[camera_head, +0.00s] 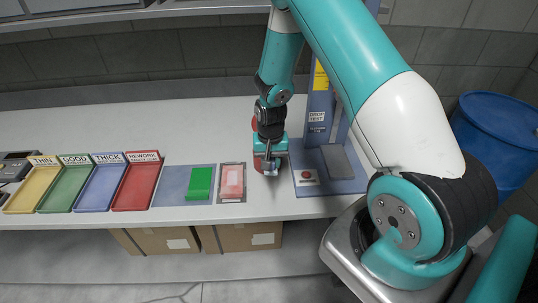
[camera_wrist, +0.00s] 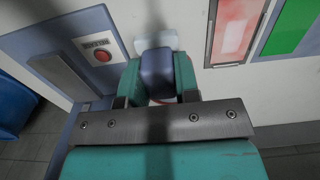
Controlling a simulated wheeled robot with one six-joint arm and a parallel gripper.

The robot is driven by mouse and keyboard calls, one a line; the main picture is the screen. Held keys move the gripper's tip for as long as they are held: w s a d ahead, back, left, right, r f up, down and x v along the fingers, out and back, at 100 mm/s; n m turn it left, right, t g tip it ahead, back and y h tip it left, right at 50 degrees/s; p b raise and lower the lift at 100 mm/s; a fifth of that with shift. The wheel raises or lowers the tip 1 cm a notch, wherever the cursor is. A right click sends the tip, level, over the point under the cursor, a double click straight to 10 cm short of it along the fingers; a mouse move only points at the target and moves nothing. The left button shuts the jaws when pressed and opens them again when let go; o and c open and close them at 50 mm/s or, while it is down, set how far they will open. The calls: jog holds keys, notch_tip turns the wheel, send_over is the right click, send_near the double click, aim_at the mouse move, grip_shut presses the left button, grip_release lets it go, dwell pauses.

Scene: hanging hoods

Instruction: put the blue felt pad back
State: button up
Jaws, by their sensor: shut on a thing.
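My gripper (camera_head: 268,158) is low over the white counter, between the pink block's tray and the drop test stand. In the wrist view its two teal fingers (camera_wrist: 157,78) are shut on a blue-grey block (camera_wrist: 157,66), which I take to be the blue felt pad. A pale, rounded part shows just past the block's far end; I cannot tell whether it belongs to the block. In the head view the held piece is small and mostly hidden by my gripper. I cannot tell whether it touches the counter.
The drop test stand (camera_head: 317,110) has a blue base with a red button (camera_head: 306,175) and a grey plate (camera_head: 337,162). To the left are a pink block (camera_head: 232,181), a green block (camera_head: 200,184) and several labelled colored trays, including red REWORK (camera_head: 136,188). The counter behind them is clear.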

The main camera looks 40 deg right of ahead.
jog(key=b, duration=0.8)
send_near(270, 193)
notch_tip(270, 193, down, 5)
jog(key=shift+f, duration=0.1)
jog(key=shift+f, duration=0.5)
jog(key=o, duration=1)
jog(key=shift+c, duration=0.2)
jog(key=shift+r, duration=0.15)
notch_tip(270, 193, up, 17)
jog(key=b, duration=0.3)
jog(key=shift+r, duration=0.1)
